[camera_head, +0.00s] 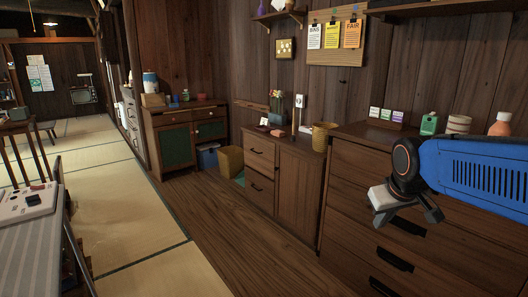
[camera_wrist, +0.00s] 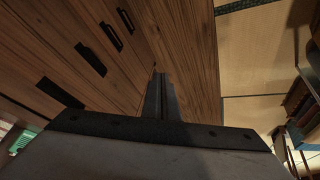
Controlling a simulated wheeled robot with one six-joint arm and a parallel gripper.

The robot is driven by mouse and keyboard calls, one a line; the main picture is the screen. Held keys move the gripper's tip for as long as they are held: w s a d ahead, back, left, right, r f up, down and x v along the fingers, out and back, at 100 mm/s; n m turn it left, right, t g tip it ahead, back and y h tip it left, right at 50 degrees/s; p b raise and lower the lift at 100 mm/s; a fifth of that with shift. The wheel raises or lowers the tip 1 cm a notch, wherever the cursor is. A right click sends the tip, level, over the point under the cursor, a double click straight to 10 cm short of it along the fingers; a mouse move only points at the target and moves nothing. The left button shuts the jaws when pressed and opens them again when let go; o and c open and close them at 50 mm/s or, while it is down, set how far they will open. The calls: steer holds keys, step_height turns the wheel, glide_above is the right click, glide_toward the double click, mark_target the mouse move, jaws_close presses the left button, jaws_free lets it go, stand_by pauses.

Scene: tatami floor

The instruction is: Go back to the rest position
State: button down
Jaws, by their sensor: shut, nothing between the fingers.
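My gripper (camera_wrist: 160,88) is shut and empty in the wrist view, its dark fingers pressed together and pointing toward the wooden floor. In the head view my gripper (camera_head: 408,222) hangs at the right, at the end of my blue arm, in front of the large wooden drawer chest (camera_head: 400,250). The chest front with its black handles also fills the left of the wrist view (camera_wrist: 60,60). The gripper holds nothing.
A lower cabinet (camera_head: 300,180) stands left of the chest, with a woven cup (camera_head: 323,137) on it. A yellow bin (camera_head: 230,160) and a blue bin (camera_head: 208,157) stand on the floor. A table (camera_head: 30,235) is at the left. The tatami (camera_head: 120,195) between is mostly clear.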

steer(key=s+a+f+m, duration=0.1)
steer(key=s+f, duration=0.2)
steer(key=s, duration=0.6)
steer(key=s+a+f+m, duration=0.1)
steer(key=s+f, duration=0.3)
steer(key=s, duration=0.6)
steer(key=shift+s+f+g+y, duration=0.25)
steer(key=shift+g+y, duration=0.05)
steer(key=shift+g, duration=0.1)
